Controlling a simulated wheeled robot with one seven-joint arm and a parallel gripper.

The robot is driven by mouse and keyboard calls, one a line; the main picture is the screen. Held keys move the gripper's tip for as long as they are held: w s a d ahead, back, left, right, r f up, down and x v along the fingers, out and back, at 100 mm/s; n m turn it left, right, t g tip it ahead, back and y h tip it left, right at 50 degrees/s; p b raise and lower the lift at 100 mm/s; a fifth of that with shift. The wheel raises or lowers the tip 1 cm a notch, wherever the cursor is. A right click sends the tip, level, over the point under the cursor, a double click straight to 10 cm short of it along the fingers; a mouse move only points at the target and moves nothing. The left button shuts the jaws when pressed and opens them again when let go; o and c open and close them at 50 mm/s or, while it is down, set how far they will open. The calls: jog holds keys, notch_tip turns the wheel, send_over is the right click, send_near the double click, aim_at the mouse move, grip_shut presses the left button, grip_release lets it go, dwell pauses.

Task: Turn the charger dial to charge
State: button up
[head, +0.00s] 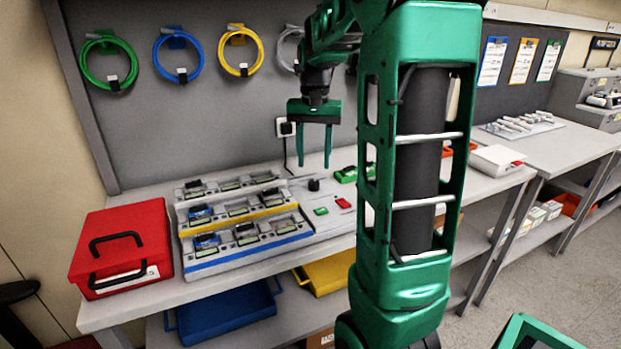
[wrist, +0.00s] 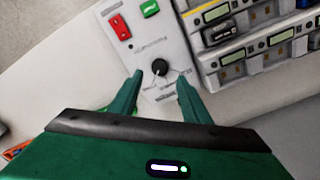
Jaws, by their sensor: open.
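The charger dial is a small black knob (head: 313,185) on the pale control panel at the right end of the charger rack. In the wrist view the black knob (wrist: 159,67) sits on the panel (wrist: 168,35), with thin printed lines around it. The marking text is too small to read. My gripper (head: 316,165) is open and empty, fingers pointing down above the knob in the head view. In the wrist view my gripper (wrist: 160,80) has one fingertip on either side of the knob. I cannot tell whether the fingers touch it.
A red switch (wrist: 121,25) and a green part (wrist: 149,8) share the panel. The charger rack (head: 245,220) holds several devices in rows. A red case (head: 122,245) stands at its left. A black plug and cable (head: 287,128) are on the wall behind.

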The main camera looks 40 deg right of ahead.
aim_at(314, 182)
jog(key=shift+f, duration=3.1)
jog(key=c, duration=1)
